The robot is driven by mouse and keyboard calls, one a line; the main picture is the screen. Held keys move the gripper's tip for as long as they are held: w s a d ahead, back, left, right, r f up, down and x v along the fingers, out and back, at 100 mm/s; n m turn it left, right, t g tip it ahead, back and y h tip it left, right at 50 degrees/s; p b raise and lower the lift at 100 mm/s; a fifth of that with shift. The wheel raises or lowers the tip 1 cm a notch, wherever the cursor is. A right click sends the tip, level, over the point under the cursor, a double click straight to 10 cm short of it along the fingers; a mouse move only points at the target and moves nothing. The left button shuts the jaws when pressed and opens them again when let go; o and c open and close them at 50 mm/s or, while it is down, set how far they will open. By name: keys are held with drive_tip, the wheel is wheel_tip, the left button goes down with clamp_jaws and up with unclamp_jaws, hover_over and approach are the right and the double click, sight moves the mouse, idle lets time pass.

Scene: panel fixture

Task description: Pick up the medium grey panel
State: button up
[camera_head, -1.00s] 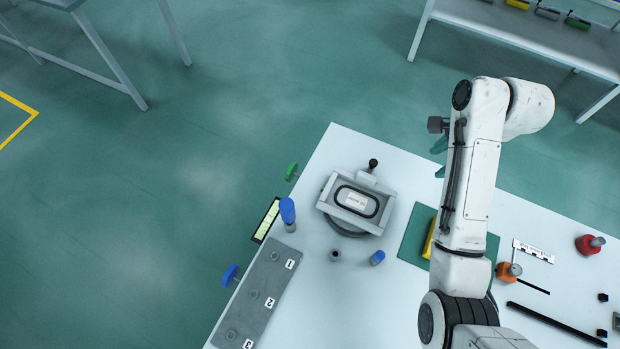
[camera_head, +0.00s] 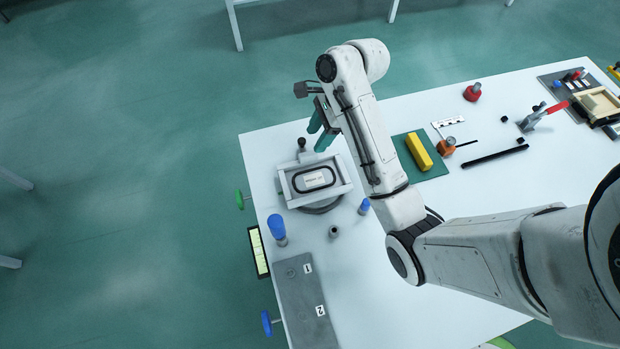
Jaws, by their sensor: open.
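The medium grey panel (camera_head: 288,193) appears to be the light grey rectangular piece with a black oval seal and a small white label in its middle. It sits on a round grey base on the white table, near the table's far left corner. A black knob stands behind it. My gripper (camera_head: 317,132), with green fingers, is open and empty. In the picture it is just above and right of the panel, apart from it. The fingertips are partly seen, and their height over the table is hard to tell.
A long grey plate (camera_head: 293,293) with numbered spots lies at the front left. Blue-topped pegs (camera_head: 277,230) stand near the panel. A yellow block (camera_head: 419,152) lies on a green mat (camera_head: 408,164) to the right. A red-handled clamp (camera_head: 540,117) is farther right.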

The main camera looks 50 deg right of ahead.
sight(310, 152)
drive_tip(key=b+x, duration=0.1)
drive_tip(key=x, duration=0.2)
drive_tip(key=shift+f, duration=0.2)
drive_tip(key=shift+s+x, duration=0.1)
drive_tip(key=shift+x, duration=1.15)
drive_tip(key=shift+s+x, duration=0.15)
drive_tip(key=shift+x, duration=1.15)
drive_tip(key=shift+d, duration=0.1)
drive_tip(key=shift+c, duration=0.5)
clamp_jaws()
